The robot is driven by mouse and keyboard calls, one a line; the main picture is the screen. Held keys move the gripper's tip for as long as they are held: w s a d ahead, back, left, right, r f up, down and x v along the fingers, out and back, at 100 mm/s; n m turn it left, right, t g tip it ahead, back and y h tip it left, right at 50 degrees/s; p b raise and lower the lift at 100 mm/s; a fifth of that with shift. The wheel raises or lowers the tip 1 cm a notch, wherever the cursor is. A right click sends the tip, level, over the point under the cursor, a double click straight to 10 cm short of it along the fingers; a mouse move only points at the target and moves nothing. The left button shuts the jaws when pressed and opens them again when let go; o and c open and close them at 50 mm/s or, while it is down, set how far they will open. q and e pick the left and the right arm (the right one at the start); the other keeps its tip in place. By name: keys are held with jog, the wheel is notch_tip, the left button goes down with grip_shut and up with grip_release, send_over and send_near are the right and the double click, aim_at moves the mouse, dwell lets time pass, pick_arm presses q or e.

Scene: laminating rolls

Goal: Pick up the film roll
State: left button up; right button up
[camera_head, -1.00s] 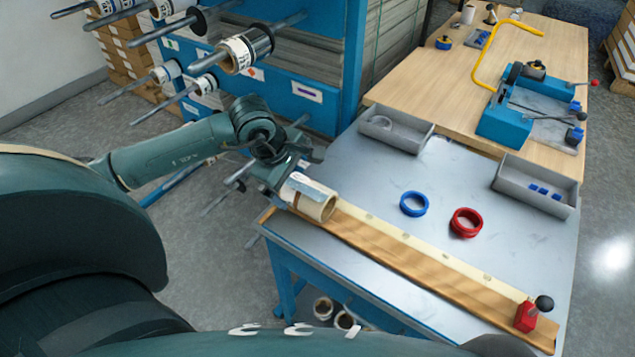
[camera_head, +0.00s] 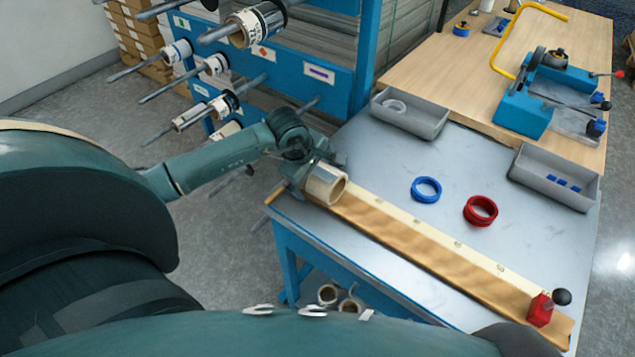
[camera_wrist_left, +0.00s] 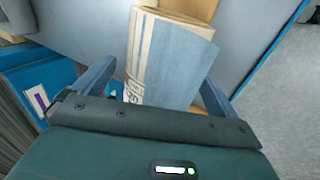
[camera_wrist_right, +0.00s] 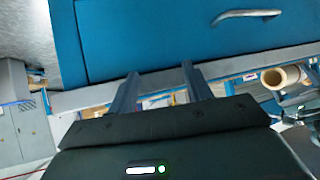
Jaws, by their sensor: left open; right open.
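The film roll (camera_head: 326,184) lies at the left end of the wooden board on the table, its open core end facing right. My left gripper (camera_head: 308,178) is at the roll's left side. In the left wrist view the roll (camera_wrist_left: 172,55) sits between the spread fingers of my left gripper (camera_wrist_left: 160,85), with a printed label partly showing. The fingers look open around it; I cannot tell whether they touch it. My right gripper (camera_wrist_right: 158,85) is open and empty in front of a blue cabinet (camera_wrist_right: 170,35). The film roll or a similar roll (camera_wrist_right: 278,78) shows at its right.
The table (camera_head: 380,165) carries the wooden board (camera_head: 420,240) with a red stop (camera_head: 540,309), a blue ring (camera_head: 426,181), a red ring (camera_head: 480,203) and two grey trays (camera_head: 395,119) (camera_head: 530,176). A rack with several rolls on rods stands behind my left arm.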

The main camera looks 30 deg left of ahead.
pick_arm(q)
jog(key=shift+x, duration=0.75)
jog(key=shift+r, duration=0.1)
jog(key=shift+c, duration=0.5)
jog(key=c, duration=1.1)
jog(key=shift+c, duration=0.2)
